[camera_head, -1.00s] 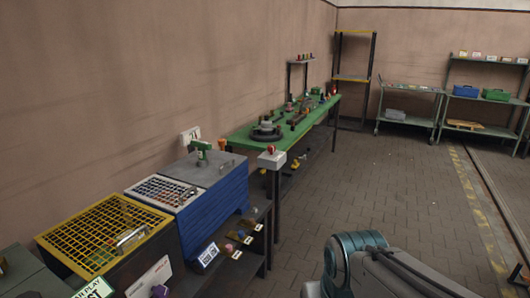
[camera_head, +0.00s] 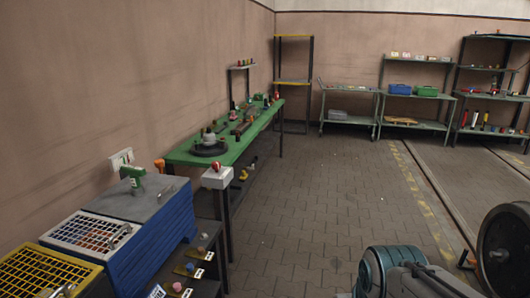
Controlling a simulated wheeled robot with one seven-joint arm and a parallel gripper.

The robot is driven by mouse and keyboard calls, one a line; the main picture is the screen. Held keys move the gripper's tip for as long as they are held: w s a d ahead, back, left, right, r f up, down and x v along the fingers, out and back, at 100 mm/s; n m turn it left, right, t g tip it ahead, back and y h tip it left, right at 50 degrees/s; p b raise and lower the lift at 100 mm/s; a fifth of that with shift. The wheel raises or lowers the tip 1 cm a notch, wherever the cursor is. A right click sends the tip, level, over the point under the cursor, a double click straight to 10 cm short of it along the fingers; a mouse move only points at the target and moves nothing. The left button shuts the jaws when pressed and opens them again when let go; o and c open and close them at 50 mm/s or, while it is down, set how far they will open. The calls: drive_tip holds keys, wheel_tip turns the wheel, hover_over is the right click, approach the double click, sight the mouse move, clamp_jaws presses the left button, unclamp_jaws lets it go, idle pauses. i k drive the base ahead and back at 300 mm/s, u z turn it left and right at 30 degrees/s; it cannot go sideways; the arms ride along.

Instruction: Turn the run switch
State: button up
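A white box with a red knob (camera_head: 216,167) is fixed at the near corner of the green bench (camera_head: 190,152). A white wall plate (camera_head: 121,158) sits on the left wall, above the blue cabinet. I cannot tell from this distance which of these, if either, is the run switch, and no marking on them is readable. A teal and grey part of my own arm shows at the bottom right. The fingers of my gripper are out of view.
A blue cabinet (camera_head: 150,235) and a yellow-grid box (camera_head: 40,272) line the left wall, with a low dark shelf beside them. Shelves (camera_head: 416,97) stand at the back. A large dark wheel (camera_head: 505,250) is at the right. The paved floor (camera_head: 310,200) in the middle is clear.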

sight(216, 165)
drive_tip(key=z, duration=0.4)
drive_tip(key=i, duration=1.6)
drive_tip(key=u, duration=0.3)
drive_tip(key=i, duration=1.15)
drive_tip(key=u, duration=1.55)
drive_tip(key=i, duration=0.65)
drive_tip(key=u, duration=0.55)
